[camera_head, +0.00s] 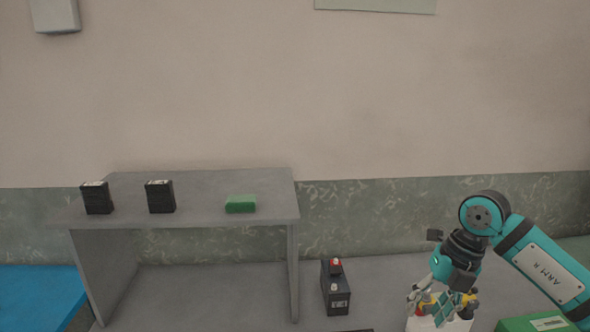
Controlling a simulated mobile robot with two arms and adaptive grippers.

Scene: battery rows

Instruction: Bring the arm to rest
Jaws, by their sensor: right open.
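My right arm (540,262), teal and dark grey with an "ARM R" plate, comes in from the right edge and bends down at its wrist. My right gripper (430,308) points down at the lower right, with its fingers apart. It is in front of a white thing with yellow and red parts (418,324) at the bottom edge; whether it touches this cannot be told. I see no object held in the fingers. My left gripper does not show.
A grey table (200,188) at left bears two black batteries (97,198), (160,197) and a green block (240,204). A larger dark battery (336,290) stands right of the table. A green box (540,323) lies at bottom right, a blue surface (35,290) at left.

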